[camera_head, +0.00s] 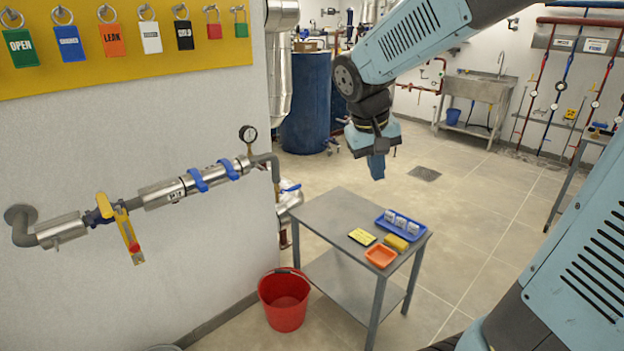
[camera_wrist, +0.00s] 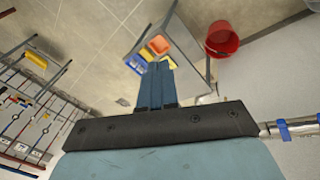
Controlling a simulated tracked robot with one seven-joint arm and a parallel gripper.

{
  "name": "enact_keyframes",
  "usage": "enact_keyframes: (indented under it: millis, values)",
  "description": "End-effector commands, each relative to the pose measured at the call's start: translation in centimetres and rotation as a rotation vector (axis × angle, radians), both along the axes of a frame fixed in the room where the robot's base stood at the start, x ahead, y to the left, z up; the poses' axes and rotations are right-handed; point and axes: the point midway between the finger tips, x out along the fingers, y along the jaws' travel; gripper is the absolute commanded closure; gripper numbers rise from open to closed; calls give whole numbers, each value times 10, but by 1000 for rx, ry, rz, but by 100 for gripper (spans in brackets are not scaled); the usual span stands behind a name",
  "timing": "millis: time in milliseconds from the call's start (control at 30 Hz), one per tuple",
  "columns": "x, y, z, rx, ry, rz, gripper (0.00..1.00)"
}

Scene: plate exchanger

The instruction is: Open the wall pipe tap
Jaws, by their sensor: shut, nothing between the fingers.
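The wall pipe (camera_head: 160,193) runs along the white wall at the left in the head view. Its tap (camera_head: 104,206) has a yellow handle (camera_head: 128,230) that hangs down and slightly right, across the line of the pipe, with a red spot near its lower end. My gripper (camera_head: 377,178) is in the air above and behind the metal table, well to the right of the tap and apart from it. In the wrist view its blue fingers (camera_wrist: 157,68) are together with nothing between them. The tap is not visible in the wrist view; only a pipe end (camera_wrist: 284,130) shows at the right.
A metal table (camera_head: 352,212) bears a blue tray (camera_head: 400,226), an orange tray (camera_head: 380,256) and a yellow sponge (camera_head: 396,243). A red bucket (camera_head: 285,298) stands beside it near the wall. A pressure gauge (camera_head: 248,134) rises from the pipe.

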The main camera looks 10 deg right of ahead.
Motion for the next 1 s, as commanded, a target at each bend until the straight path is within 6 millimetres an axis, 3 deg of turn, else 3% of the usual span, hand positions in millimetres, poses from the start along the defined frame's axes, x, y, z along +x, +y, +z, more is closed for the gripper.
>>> enact_keyframes:
  millis: [200,500,700,1000]
  values:
    - [-49,-9,21,103,-96,-3,100]
    - [-107,-11,34,219,-240,8,100]
    - [-130,-8,37,260,-309,18,100]
    - [-137,-7,37,276,-333,21,100]
